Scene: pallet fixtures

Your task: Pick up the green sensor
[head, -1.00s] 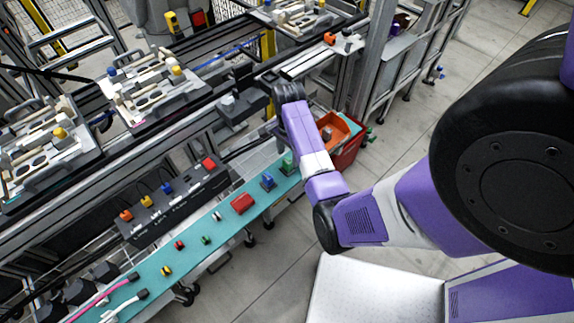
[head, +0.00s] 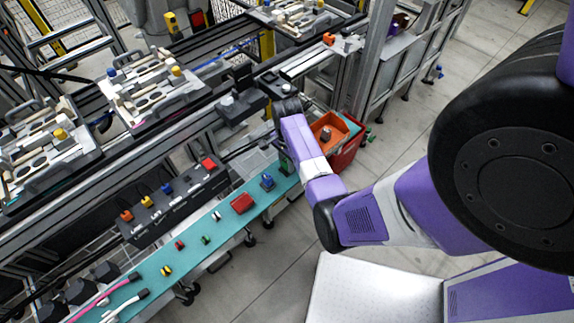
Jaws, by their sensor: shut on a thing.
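The green sensor (head: 287,168) stands at the far right end of the teal strip (head: 190,250), partly covered by my gripper. My gripper (head: 284,152) points down at it from above and is shut on it. The dark fingers are small in this view, and I cannot tell whether the sensor is clear of the strip.
A blue part (head: 267,181) is close by on the strip, then a red block (head: 242,203) and several smaller parts. A red bin (head: 349,155) with an orange tray (head: 328,129) stands just to the right. A dark rack (head: 176,207) lies behind the strip.

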